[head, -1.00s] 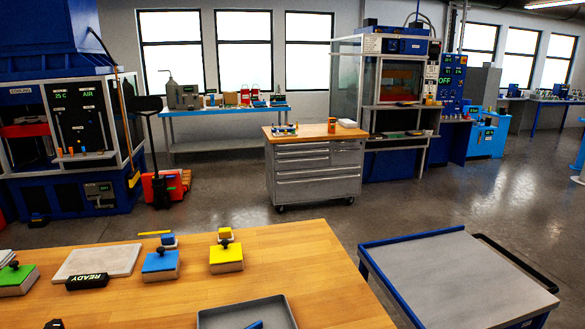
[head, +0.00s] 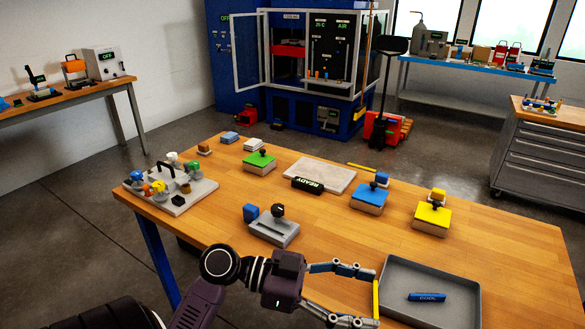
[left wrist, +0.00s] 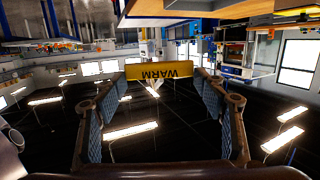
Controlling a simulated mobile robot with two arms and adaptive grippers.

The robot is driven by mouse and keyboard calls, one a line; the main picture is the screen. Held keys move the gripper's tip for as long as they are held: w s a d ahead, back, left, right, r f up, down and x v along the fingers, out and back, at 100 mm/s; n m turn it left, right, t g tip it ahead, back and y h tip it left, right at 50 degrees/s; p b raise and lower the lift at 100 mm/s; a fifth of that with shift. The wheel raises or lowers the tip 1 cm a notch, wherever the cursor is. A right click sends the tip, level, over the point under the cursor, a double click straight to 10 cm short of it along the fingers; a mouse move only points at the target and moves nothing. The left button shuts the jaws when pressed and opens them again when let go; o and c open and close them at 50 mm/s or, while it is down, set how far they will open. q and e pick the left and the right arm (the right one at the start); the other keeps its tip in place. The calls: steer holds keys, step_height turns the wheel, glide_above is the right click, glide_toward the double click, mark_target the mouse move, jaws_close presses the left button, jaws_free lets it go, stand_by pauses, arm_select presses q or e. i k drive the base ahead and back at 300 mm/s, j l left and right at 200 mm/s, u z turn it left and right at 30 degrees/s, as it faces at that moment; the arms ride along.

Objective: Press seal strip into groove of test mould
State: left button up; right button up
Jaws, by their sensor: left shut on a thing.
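My left gripper (head: 374,297) is at the front of the wooden table, beside the left edge of the grey tray. It is shut on a yellow strip (head: 376,301), held between the fingertips. In the left wrist view the strip (left wrist: 158,71) spans the fingers and bears the word WARM, upside down. A grey block (head: 272,231) with a slot in its top, a black knob and a blue part stands left of the gripper; it may be the test mould. Another thin yellow strip (head: 362,167) lies at the table's back edge. My right gripper is out of view.
The grey tray (head: 400,264) holds a blue piece marked COOL (head: 427,297). Green (head: 259,163), blue (head: 369,198) and yellow (head: 432,219) knobbed blocks, a pale slab (head: 319,174) with a READY sign, and a fixture plate (head: 172,193) stand around. The table's middle is clear.

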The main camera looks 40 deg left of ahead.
mark_target(269, 232)
steer(key=i+l+u, duration=0.15)
steer(key=i, duration=0.3)
steer(key=i+l+u, duration=0.15)
steer(key=i, duration=0.25)
steer(key=u, duration=0.9)
